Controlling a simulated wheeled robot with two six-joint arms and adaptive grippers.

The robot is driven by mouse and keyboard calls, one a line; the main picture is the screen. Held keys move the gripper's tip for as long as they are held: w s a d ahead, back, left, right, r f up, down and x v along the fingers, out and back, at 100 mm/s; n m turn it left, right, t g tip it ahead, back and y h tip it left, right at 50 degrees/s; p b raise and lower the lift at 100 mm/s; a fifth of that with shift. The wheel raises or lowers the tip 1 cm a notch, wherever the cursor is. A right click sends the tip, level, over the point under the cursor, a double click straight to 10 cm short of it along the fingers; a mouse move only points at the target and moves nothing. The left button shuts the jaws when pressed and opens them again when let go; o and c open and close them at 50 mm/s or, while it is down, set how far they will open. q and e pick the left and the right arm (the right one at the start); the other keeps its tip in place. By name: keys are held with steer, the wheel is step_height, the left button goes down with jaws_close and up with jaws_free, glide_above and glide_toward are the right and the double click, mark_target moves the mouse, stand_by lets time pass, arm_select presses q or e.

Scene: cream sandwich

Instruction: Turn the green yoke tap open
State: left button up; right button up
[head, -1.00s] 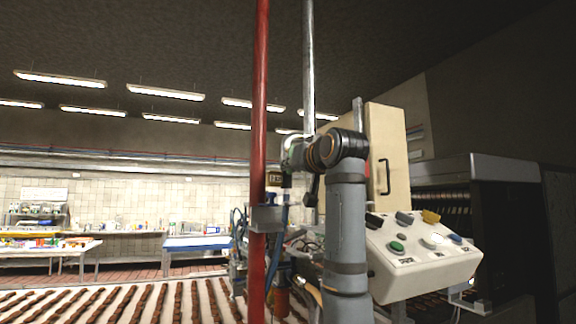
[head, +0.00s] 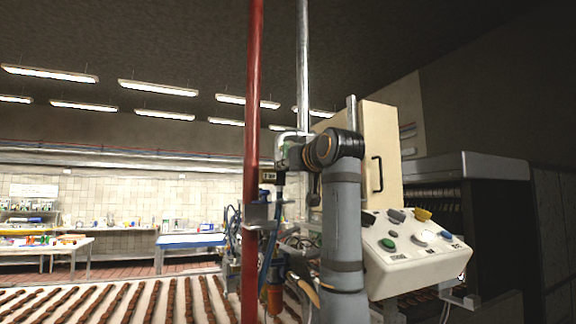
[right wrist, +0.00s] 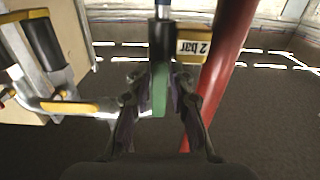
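The green yoke tap (right wrist: 159,92) stands upright in the middle of the right wrist view, below a dark vertical stem with a blue part. My right gripper (right wrist: 161,86) has one finger on each side of the green piece. Narrow gaps show between it and the dark pads, so the fingers look open around it; contact is not clear. In the head view my right gripper (head: 285,153) is beside the red pipe, at the end of my grey arm, and the tap is mostly hidden there. My left gripper is not in view.
A red vertical pipe (head: 251,130) and a silver pipe (head: 302,65) stand close to the gripper. A "2 bar" sign (right wrist: 194,47) is beside the tap. A control box with coloured buttons (head: 415,262) and a cream cabinet (head: 383,130) are at right. A conveyor carries brown bars below.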

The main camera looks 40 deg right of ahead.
steer(key=shift+o, duration=1.3)
steer(key=shift+r, duration=0.1)
steer(key=shift+s, duration=0.15)
steer(key=v, duration=1.1)
steer(key=shift+s+a, duration=0.15)
steer(key=shift+s, duration=0.25)
